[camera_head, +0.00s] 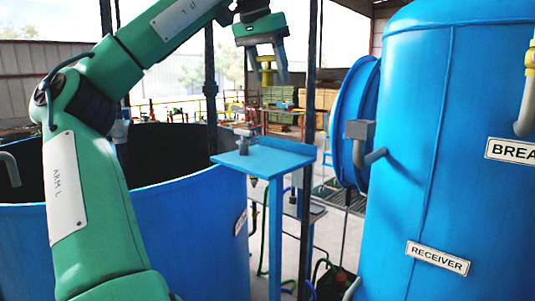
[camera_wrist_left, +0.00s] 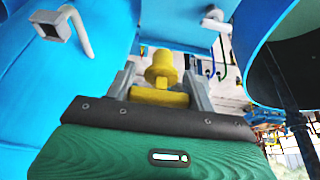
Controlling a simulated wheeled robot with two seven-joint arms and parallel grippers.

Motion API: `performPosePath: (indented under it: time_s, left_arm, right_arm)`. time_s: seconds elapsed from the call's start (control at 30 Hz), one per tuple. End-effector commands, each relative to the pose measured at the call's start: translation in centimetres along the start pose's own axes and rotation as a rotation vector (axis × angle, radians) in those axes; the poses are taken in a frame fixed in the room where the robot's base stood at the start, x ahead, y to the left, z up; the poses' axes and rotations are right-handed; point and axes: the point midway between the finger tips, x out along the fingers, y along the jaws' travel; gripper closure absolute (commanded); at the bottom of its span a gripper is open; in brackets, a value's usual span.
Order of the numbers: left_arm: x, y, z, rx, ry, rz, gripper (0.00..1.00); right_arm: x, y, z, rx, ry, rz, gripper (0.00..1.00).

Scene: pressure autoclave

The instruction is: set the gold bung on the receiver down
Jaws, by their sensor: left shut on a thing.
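My left gripper (camera_head: 269,76) hangs fingers-down in the head view, above a small blue shelf (camera_head: 290,163) on a post. It is shut on the gold bung (camera_head: 266,73), held well clear of the shelf. In the left wrist view the gold bung (camera_wrist_left: 160,70) sits between the two grey fingers of the left gripper (camera_wrist_left: 161,86). The receiver (camera_head: 437,170) is the big blue tank at right, with a RECEIVER label (camera_head: 437,258). My right gripper is not in view.
A grey metal fitting (camera_head: 244,139) stands on the shelf near its back left. A wide open blue vessel (camera_head: 200,235) is left of the shelf. A round blue door (camera_head: 352,125) and grey handle (camera_head: 360,130) stick out from the receiver. Dark vertical posts (camera_head: 312,100) stand behind the shelf.

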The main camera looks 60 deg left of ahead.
Motion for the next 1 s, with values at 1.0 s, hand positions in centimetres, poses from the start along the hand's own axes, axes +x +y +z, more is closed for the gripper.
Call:
performPosePath:
  time_s: [1.0]
  left_arm:
    - [15.1, 0.0, 6.3, 0.0, 0.002, 0.002, 0.7]
  right_arm:
    - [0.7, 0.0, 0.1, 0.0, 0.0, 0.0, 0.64]
